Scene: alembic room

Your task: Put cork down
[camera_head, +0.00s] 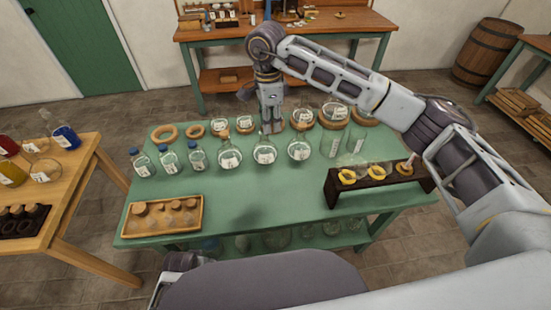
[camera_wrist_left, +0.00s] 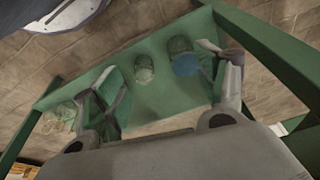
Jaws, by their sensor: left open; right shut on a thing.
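My right gripper (camera_head: 271,125) points down above the middle round flask (camera_head: 264,154) on the green table (camera_head: 240,195). It is shut on a small cork, which the fingers almost wholly hide; whether the cork touches the flask neck I cannot tell. A wooden tray (camera_head: 198,229) with several corks (camera_head: 166,219) stands at the table's front left. Round flasks (camera_head: 229,157) and (camera_head: 299,150) stand on either side of the middle one. In the left wrist view my left gripper (camera_wrist_left: 160,72) is open and empty, with a blue-capped bottle (camera_wrist_left: 185,66) and a jar (camera_wrist_left: 144,70) beyond its fingers.
Blue-capped bottles (camera_head: 169,161) stand left of the flasks. Clear beakers (camera_head: 329,145) and a dark rack (camera_head: 378,185) with yellow rings are at right. Cork rings (camera_head: 164,134) and dishes line the back. The table's front middle is clear. Glassware stands on the lower shelf.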

